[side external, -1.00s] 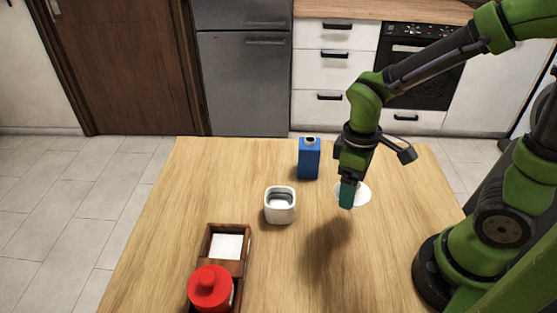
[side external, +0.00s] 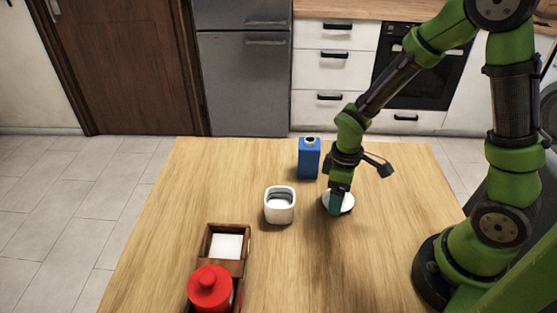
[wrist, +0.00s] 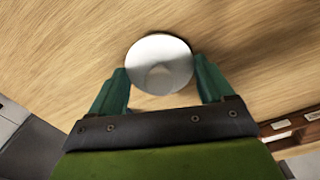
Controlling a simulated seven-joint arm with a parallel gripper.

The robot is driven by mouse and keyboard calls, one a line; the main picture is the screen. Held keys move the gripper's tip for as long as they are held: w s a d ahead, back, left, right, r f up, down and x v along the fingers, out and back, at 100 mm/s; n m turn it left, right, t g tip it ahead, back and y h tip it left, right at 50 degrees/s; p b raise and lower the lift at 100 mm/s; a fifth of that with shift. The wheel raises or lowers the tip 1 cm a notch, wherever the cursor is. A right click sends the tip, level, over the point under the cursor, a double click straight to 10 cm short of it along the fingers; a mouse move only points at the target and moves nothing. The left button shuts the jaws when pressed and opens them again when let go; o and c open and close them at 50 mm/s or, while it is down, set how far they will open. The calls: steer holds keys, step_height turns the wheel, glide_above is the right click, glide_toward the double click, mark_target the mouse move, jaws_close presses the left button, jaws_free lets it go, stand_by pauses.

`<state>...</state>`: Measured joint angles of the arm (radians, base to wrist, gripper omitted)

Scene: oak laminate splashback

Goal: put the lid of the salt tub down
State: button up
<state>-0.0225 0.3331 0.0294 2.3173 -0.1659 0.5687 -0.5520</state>
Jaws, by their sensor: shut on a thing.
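The lid, a round white disc, shows in the side external view (side external: 347,203) and in the wrist view (wrist: 160,55). My gripper (side external: 336,211) is shut on it; in the wrist view the fingers (wrist: 161,75) stand on either side of it. The lid is level and very low over the right part of the table; I cannot tell whether it touches the wood. The salt tub (side external: 280,211), white and squarish with an open top, stands upright to the left of my gripper, apart from the lid.
A blue carton (side external: 308,160) stands behind, between the tub and my gripper. A wooden tray (side external: 222,257) at the front left holds a red lidded jar (side external: 210,290) and a white item (side external: 226,246). The wooden table (side external: 370,270) is bare in front of my gripper.

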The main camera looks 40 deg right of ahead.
steer(key=o, duration=0.9)
steer(key=shift+f, duration=0.15)
steer(key=s+r+m+t, duration=0.2)
steer(key=r+m, duration=0.1)
steer(key=r, duration=0.5)
steer(key=s+a+r+m+t+y, duration=0.1)
steer(key=s+r+m+t, duration=0.1)
steer(key=r, duration=0.6)
steer(key=s+r+m+t+y, duration=0.1)
steer(key=s+r+m+t, duration=0.1)
steer(key=r, duration=0.5)
steer(key=m+t, duration=0.1)
steer(key=m, duration=0.1)
steer(key=shift+s+a+r+m, duration=0.15)
steer(key=shift+a+r+m, duration=0.15)
steer(key=shift+a+r, duration=0.1)
